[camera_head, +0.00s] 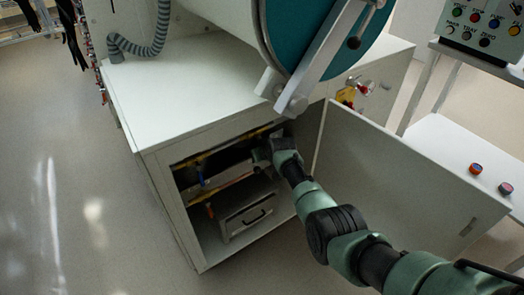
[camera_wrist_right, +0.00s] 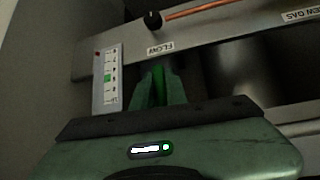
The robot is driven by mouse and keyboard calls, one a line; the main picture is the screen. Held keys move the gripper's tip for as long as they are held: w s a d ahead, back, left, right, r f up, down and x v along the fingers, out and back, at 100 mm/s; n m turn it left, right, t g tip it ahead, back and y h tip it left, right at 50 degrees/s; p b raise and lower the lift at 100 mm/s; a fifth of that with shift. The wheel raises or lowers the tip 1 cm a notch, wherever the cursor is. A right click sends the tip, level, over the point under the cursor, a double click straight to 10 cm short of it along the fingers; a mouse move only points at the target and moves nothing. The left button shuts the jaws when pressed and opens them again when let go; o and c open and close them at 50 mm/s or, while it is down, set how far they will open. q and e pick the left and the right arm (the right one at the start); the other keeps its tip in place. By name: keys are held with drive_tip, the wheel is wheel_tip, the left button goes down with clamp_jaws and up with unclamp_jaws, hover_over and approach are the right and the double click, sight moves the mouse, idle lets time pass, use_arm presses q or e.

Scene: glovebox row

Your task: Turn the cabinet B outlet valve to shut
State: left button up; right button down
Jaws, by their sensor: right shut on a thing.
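My right arm reaches into the open cabinet under the glovebox (camera_head: 262,40). Its gripper (camera_head: 260,156) is inside the cabinet near the upper right of the opening in the head view. In the right wrist view the gripper (camera_wrist_right: 160,88) has its fingers close together on a narrow green part (camera_wrist_right: 159,74), mostly hidden between them. I cannot tell for sure that this part is the outlet valve's handle. A blue handle (camera_head: 201,180) shows on the pipework further left. My left gripper is not in view.
The cabinet door (camera_head: 390,175) stands open to the right of my arm. A drawer-like grey box (camera_head: 246,217) sits low inside. The wrist view shows a flow scale (camera_wrist_right: 107,80), a black knob (camera_wrist_right: 152,19) and a copper pipe (camera_wrist_right: 200,8) close by. Floor at left is clear.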

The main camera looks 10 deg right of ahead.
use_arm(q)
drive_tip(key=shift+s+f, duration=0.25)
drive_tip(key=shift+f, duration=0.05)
use_arm(e)
drive_tip(key=shift+a, duration=0.1)
drive_tip(key=c, duration=1.4)
unclamp_jaws()
drive_tip(key=shift+c, duration=0.2)
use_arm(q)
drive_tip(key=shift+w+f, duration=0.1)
use_arm(e)
drive_tip(key=shift+f, duration=0.1)
